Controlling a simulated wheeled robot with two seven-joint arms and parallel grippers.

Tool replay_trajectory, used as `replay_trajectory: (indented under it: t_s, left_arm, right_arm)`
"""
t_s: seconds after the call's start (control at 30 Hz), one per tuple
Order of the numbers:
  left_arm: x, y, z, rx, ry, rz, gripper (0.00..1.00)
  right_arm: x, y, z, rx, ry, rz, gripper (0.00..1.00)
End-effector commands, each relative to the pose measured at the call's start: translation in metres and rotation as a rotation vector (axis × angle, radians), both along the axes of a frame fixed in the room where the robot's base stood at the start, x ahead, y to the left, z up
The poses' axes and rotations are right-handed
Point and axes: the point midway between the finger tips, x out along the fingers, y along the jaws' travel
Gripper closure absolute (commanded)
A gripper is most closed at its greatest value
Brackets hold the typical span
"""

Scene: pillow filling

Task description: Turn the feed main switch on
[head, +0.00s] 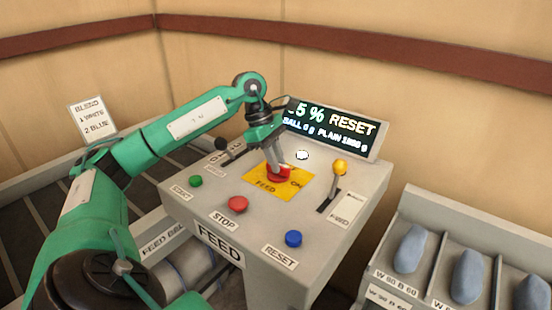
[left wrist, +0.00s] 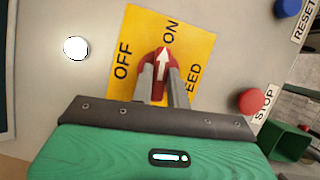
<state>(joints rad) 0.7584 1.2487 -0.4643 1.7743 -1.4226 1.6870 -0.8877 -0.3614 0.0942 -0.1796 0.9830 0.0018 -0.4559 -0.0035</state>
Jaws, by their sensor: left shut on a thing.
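The feed main switch is a red rotary knob (left wrist: 156,62) with a white arrow, on a yellow plate (left wrist: 195,22) marked OFF, ON and FEED. In the left wrist view the arrow points towards the word ON. In the head view the knob (head: 285,176) sits on the sloped top of the grey FEED console (head: 258,215), partly hidden by my gripper. My left gripper (head: 277,166) reaches down over the knob. In the left wrist view its two fingers (left wrist: 160,85) are closed on the knob's sides. My right gripper is in neither view.
Around the plate are a green button (head: 196,182), a red STOP button (head: 237,204), a blue RESET button (head: 293,239) and a yellow-knobbed lever (head: 339,170). A display (head: 335,128) reading RESET stands behind. A grey rack (head: 430,225) with blue-grey pillows is at right.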

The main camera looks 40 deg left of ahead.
Motion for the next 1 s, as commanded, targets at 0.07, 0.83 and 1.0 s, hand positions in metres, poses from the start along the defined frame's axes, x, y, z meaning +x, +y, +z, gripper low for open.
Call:
replay_trajectory:
  t_s: [0.07, 0.83, 1.0]
  left_arm:
    - [0.001, 0.0, 0.002, -0.002, -0.005, -0.038, 1.0]
    - [0.001, 0.001, 0.001, 0.001, -0.004, -0.151, 1.0]
    - [0.001, 0.001, 0.001, 0.001, -0.004, -0.15, 0.62]
  right_arm:
    - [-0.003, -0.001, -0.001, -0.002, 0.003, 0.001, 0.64]
    - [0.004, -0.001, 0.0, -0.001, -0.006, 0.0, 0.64]
    - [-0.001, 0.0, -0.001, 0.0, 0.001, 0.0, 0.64]
